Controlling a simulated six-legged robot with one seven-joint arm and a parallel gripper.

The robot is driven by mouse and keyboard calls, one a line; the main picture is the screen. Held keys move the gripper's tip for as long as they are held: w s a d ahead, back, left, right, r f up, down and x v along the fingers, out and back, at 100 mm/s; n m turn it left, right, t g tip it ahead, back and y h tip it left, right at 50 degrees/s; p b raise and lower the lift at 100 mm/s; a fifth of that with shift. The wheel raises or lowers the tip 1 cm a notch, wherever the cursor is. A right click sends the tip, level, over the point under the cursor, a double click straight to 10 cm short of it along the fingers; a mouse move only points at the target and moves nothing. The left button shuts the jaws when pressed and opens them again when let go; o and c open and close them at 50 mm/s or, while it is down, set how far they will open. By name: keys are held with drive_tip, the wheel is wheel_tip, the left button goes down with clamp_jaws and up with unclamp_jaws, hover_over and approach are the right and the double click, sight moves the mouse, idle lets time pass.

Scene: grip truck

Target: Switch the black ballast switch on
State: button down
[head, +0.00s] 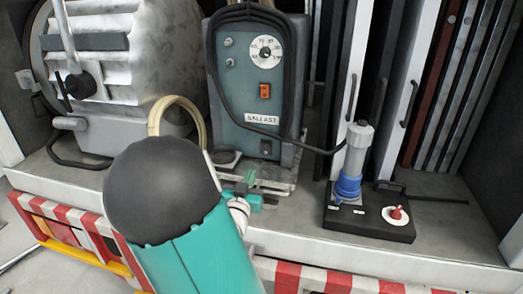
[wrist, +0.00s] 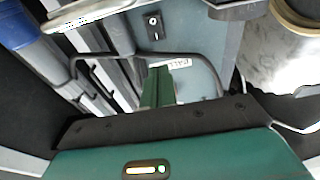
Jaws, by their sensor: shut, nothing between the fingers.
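The ballast unit (head: 235,90) is a blue-grey box with a dial, an orange switch (head: 265,91) and a BALLAST label (head: 261,118). The small black switch (head: 266,147) sits low on its front, below the label. In the wrist view, which looks turned over, the black switch (wrist: 153,26) shows white marks above the partly hidden label (wrist: 170,65). My gripper (head: 250,179) is low in front of the unit, partly hidden by my arm. Its green fingers (wrist: 157,87) are shut and empty, pointing toward the panel and appearing apart from the switch.
A black cable loops from the unit to a grey and blue connector (head: 352,160) on a black box (head: 350,222) with a red toggle (head: 397,212). A large lamp housing (head: 115,65) stands left. White upright panels stand right. The shelf has a red-and-white striped edge (head: 325,278).

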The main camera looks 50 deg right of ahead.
sight(264, 144)
drive_tip(key=x, duration=1.3)
drive_tip(key=shift+w+d, duration=0.1)
drive_tip(key=shift+d+r, duration=0.1)
drive_tip(key=shift+w+d+y, duration=0.1)
drive_tip(key=shift+d+y, duration=0.05)
drive_tip(key=shift+y, duration=0.15)
